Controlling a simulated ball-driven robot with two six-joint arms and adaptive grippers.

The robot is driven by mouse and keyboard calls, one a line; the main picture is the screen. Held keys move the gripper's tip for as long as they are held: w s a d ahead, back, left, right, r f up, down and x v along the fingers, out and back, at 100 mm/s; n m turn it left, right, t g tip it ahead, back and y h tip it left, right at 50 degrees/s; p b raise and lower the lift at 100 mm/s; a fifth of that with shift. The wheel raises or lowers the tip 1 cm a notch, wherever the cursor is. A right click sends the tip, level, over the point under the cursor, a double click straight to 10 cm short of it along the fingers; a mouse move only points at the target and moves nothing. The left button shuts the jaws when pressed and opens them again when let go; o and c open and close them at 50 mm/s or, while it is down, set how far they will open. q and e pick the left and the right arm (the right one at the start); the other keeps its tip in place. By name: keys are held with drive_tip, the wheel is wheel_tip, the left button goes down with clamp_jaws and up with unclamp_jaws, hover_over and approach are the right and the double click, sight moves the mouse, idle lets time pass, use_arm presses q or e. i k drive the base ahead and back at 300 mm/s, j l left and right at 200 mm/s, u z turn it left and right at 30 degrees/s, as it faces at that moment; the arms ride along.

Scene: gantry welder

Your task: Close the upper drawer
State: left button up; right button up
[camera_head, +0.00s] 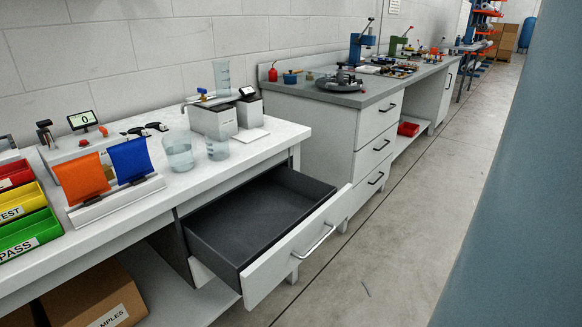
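The upper drawer (268,277) under the white workbench is pulled well out. Its dark grey inside (245,222) looks empty. Its white front carries a metal bar handle (315,243) and faces the aisle on the right. The white workbench (225,173) overhangs the back of the drawer. Neither of my grippers is in view, and nothing is seen touching the drawer or its handle.
Beakers (178,150) stand on the bench above the drawer. A cardboard box (95,297) sits below. A second bench's drawers (375,146) are shut.

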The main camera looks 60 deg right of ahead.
sight(252, 238)
drive_tip(key=l+z, duration=0.2)
drive_tip(key=z, duration=1.6)
